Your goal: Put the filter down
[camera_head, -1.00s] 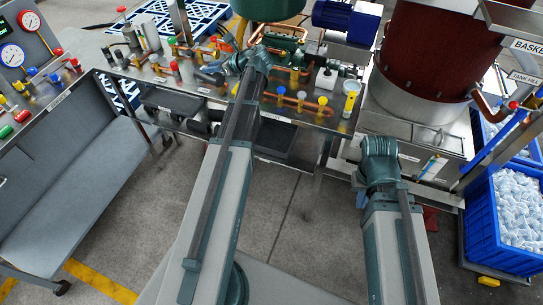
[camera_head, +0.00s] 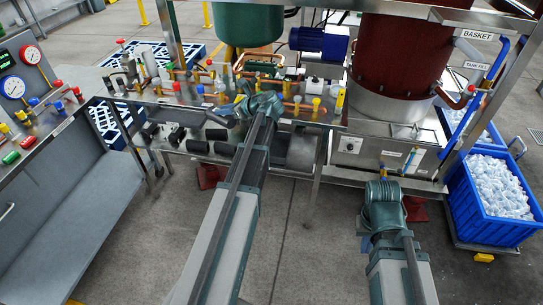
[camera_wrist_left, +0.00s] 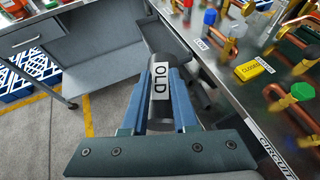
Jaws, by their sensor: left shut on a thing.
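The filter (camera_wrist_left: 161,98) is a dark grey cylinder with a white OLD label in the left wrist view. My left gripper (camera_wrist_left: 160,82) is shut on it, with one blue finger on each side. The filter is held near the front edge of the workbench (camera_wrist_left: 225,75), and I see no surface touching it.
Dark cylinders (camera_head: 197,147) sit below the bench front. A grey cabinet with a lower shelf (camera_head: 75,200) stands at left. Copper pipes and coloured valves (camera_head: 290,100) crowd the bench. A blue crate of white pieces (camera_head: 490,230) stands at right. The floor between is clear.

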